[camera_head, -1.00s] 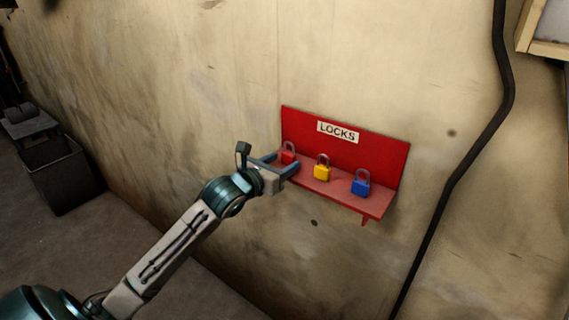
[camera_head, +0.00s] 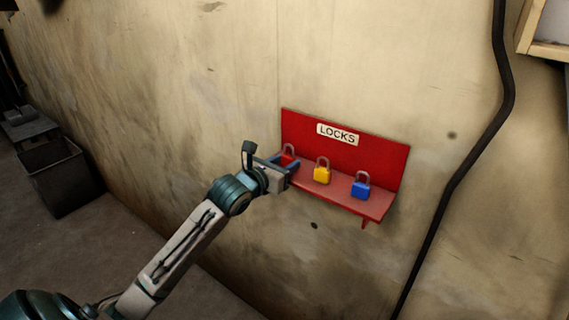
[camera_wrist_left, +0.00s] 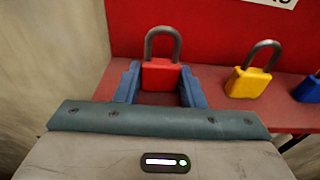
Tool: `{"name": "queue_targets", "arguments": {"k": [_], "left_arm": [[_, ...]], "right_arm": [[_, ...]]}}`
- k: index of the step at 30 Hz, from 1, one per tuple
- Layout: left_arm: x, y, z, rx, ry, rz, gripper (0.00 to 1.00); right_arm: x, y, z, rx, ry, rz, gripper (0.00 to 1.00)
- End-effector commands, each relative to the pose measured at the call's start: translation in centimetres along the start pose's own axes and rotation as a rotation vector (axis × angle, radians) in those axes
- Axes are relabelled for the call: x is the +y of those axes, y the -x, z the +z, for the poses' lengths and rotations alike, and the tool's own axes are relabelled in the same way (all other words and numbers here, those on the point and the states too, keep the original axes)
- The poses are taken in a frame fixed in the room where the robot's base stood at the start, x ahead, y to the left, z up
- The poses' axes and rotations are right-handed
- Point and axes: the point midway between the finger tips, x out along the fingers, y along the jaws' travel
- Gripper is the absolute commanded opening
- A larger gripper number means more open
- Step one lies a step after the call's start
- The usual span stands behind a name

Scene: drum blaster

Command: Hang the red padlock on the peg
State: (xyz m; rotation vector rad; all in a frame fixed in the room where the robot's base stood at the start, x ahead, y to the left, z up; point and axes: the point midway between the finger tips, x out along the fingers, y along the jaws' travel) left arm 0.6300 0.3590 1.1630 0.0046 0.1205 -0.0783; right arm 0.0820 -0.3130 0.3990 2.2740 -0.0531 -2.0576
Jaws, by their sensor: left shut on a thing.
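The red padlock (camera_head: 289,158) stands upright at the left end of the red shelf, its grey shackle on top. It also shows in the left wrist view (camera_wrist_left: 160,75), between the two blue fingers. My left gripper (camera_head: 284,161) reaches in from the left and is shut on the red padlock's body. In the left wrist view the left gripper (camera_wrist_left: 160,82) has a finger on each side of the body. I see no peg in these views. My right gripper is not in view.
A yellow padlock (camera_head: 322,173) and a blue padlock (camera_head: 361,188) stand further right on the red shelf (camera_head: 340,190), under a LOCKS label (camera_head: 338,133). A black cable (camera_head: 465,175) runs down the wall on the right. A dark bin (camera_head: 62,178) stands at far left.

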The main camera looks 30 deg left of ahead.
Motion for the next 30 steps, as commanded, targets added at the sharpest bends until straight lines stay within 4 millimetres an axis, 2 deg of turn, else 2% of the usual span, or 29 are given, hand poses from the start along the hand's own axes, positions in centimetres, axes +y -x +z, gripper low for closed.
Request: {"name": "queue_targets", "arguments": {"k": [7, 13, 30], "left_arm": [[0.0, 0.1, 1.2, -0.001, 0.0, 0.0, 0.18], [0.1, 0.7, 1.2, 0.0, -0.002, 0.001, 0.18], [-0.1, 6.4, 0.5, 0.002, -0.005, -0.002, 0.18]], "right_arm": [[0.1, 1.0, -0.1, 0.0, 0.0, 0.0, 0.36], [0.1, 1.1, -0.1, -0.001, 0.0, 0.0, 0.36], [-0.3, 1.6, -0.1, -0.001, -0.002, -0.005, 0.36]]}}
